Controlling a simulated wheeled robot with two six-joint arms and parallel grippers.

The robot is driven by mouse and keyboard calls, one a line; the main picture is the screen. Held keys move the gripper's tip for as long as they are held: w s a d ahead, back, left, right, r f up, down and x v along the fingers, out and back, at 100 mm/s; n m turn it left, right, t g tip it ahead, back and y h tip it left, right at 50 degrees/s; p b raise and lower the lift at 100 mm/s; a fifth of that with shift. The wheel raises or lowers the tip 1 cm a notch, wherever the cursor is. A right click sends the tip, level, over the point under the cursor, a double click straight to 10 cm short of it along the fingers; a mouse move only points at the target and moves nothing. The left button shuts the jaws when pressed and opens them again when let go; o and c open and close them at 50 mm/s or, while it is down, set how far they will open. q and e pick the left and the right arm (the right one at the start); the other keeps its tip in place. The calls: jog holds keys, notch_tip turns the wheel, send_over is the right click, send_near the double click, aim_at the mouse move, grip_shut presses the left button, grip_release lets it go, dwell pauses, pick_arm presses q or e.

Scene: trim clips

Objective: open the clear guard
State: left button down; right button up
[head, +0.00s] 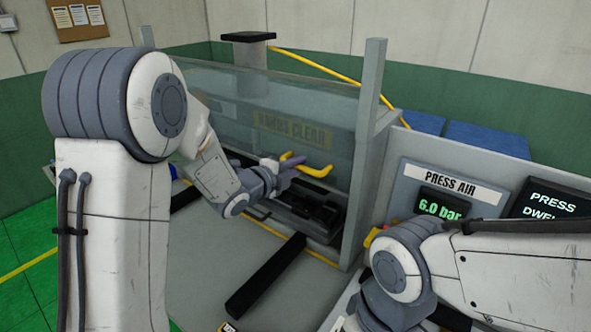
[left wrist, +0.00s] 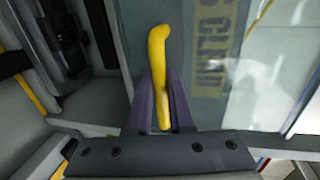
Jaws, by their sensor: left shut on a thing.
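The clear guard (head: 235,112) is a see-through panel on the front of the grey press station, with a faded HANDS CLEAR label on it. Its yellow bar handle (head: 317,172) stands out from the panel's lower part. My left gripper (head: 286,174) is shut on this handle, and its fingers hide the handle's middle. In the left wrist view the yellow handle (left wrist: 158,62) runs between the two purple-grey fingers (left wrist: 161,100), with the clear panel (left wrist: 205,85) behind. My right arm shows at the lower right in the head view; its gripper does not show.
Dark tooling (head: 310,208) sits inside the station, below the handle. A black bar (head: 265,275) lies on the grey front surface. A grey post (head: 367,150) stands right of the guard. A PRESS AIR panel (head: 450,190) reading 6.0 bar is farther right.

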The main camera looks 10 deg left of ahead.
pick_arm(q)
jog(key=c, duration=0.8)
grip_release()
jog(key=shift+s+a, duration=0.15)
jog(key=b+v, duration=0.3)
jog(key=v, duration=0.7)
